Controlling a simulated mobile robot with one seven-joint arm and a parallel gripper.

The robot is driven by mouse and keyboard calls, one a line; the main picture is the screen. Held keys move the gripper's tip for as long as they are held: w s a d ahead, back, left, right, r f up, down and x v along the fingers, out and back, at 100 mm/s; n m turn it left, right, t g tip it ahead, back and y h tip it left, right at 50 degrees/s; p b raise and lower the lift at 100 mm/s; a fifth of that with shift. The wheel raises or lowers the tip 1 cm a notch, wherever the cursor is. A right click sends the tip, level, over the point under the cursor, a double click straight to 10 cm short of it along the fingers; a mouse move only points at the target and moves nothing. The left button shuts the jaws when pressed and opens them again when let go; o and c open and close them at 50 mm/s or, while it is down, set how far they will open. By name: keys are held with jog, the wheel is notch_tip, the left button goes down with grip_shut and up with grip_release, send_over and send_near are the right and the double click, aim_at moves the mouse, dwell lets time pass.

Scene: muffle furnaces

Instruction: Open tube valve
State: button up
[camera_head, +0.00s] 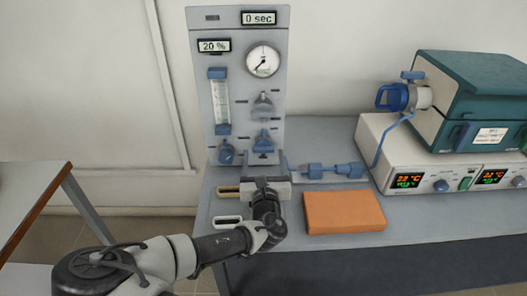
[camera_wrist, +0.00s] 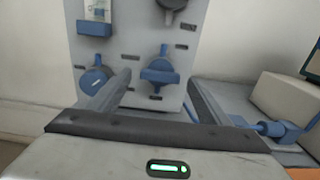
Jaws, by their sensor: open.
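A grey gas panel (camera_head: 240,30) stands upright at the back of the bench. It carries a blue lower right valve (camera_head: 263,141), a blue lower left valve (camera_head: 227,153) and a grey valve (camera_head: 263,104) above. In the wrist view, the lower right valve (camera_wrist: 160,70) appears between the fingers of my gripper (camera_wrist: 160,80), with the lower left valve (camera_wrist: 96,79) left of them. My gripper is open and empty, in front of the panel; contact with a valve cannot be told. A blue inline fitting (camera_head: 335,170) lies on the tube right of the panel. Which part is the tube valve is not labelled legibly.
An orange block (camera_head: 343,212) lies on the bench (camera_head: 430,232) right of my arm. A teal tube furnace (camera_head: 480,85) with a blue end fitting (camera_head: 395,97) sits on a control box (camera_head: 385,150).

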aim_at(264, 152)
jog(key=shift+w, duration=2)
jog(key=c, duration=1)
jog(key=shift+c, duration=0.2)
